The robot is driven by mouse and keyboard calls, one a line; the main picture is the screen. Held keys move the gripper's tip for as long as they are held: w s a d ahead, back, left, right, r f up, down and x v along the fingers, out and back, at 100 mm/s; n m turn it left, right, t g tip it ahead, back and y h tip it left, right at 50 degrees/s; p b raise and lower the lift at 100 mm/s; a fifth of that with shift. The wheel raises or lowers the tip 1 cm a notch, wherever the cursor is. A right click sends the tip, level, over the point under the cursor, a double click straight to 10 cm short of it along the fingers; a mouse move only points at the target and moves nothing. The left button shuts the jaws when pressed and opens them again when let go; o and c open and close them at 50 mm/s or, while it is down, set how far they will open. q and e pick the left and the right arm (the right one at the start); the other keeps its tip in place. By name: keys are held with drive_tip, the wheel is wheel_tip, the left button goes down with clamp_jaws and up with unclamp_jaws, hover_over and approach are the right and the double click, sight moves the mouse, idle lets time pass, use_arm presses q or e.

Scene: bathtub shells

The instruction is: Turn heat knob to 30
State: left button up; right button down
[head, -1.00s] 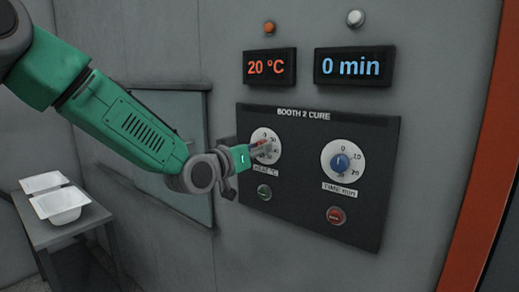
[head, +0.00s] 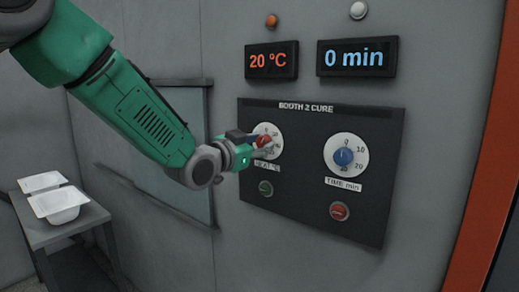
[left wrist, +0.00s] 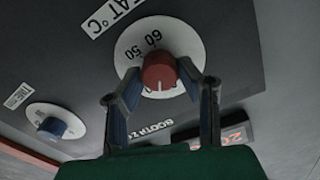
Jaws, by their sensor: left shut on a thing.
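The red heat knob (head: 264,142) sits on a white dial at the left of the dark BOOTH 2 CURE panel (head: 300,125). My left gripper (head: 257,145) is at this knob and partly covers the dial. In the left wrist view, the fingers of my left gripper (left wrist: 160,84) are shut on the red knob (left wrist: 159,68), one on each side. A white mark on the knob points toward the bottom of that view; 50 and 60 show above it. The orange display (head: 271,60) reads 20 °C. My right gripper is not in view.
A blue time knob (head: 344,157) is right of the heat dial, under a display (head: 357,57) reading 0 min. A green button (head: 265,188) and a red button (head: 340,211) lie below. White tubs (head: 58,205) stand on a table at left.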

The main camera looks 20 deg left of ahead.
use_arm(q)
drive_tip(key=shift+m+b, duration=0.7)
drive_tip(key=shift+m, duration=0.9)
drive_tip(key=o, duration=1.1)
drive_tip(key=shift+w, duration=0.1)
drive_tip(key=shift+o, duration=0.2)
drive_tip(key=shift+w+f, duration=0.15)
drive_tip(key=shift+s, duration=0.25)
drive_tip(key=shift+s+a, duration=0.1)
drive_tip(key=shift+s, duration=0.25)
drive_tip(key=v, duration=1)
drive_tip(key=shift+s+a, duration=0.25)
drive_tip(key=shift+s, duration=0.05)
